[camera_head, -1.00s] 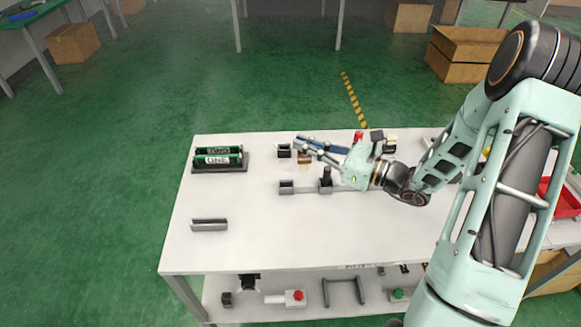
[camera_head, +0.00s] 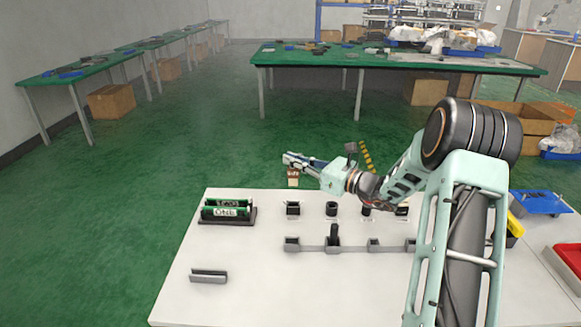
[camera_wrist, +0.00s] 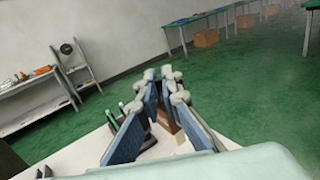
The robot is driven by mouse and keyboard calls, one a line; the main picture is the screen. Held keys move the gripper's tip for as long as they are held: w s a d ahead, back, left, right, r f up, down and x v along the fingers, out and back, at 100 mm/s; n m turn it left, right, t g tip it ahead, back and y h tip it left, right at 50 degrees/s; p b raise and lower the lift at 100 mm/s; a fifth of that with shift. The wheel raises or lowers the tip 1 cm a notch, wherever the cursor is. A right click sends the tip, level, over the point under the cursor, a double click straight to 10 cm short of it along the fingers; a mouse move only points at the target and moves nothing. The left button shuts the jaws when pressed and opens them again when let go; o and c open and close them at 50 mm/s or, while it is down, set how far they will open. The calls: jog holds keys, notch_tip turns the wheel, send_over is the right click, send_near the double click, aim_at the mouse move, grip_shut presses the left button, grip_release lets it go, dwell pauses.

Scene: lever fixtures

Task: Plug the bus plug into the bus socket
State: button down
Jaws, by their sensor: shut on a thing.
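My gripper (camera_head: 291,160) is shut on a small brown block with a pale lower part (camera_head: 293,177), which I take for the bus plug. It hangs below the fingers, raised at the table's far edge. In the wrist view the brown block (camera_wrist: 166,118) shows between the blue finger pads. No readable label marks the bus socket. A row of small dark holders (camera_head: 293,208) stands near the far edge. In front of it, grey sockets sit along a rail (camera_head: 313,248); one has a tall black peg (camera_head: 334,234) upright in it.
A black rack with green-ended cylinders (camera_head: 227,211) stands at the table's left. A grey channel piece (camera_head: 209,276) lies at the front left. A red bin (camera_head: 572,262) and a blue tray (camera_head: 540,202) are at the right. The table's front middle is clear.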

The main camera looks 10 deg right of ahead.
aim_at(297, 178)
dwell(0.3)
jog(key=shift+f+b, duration=1.95)
jog(key=shift+f, duration=0.95)
jog(key=shift+f+b, duration=1.4)
jog(key=shift+f, duration=0.75)
jog(key=c, duration=2.2)
grip_release()
jog(key=shift+o, duration=0.8)
jog(key=v, duration=1.2)
jog(key=shift+d, duration=0.1)
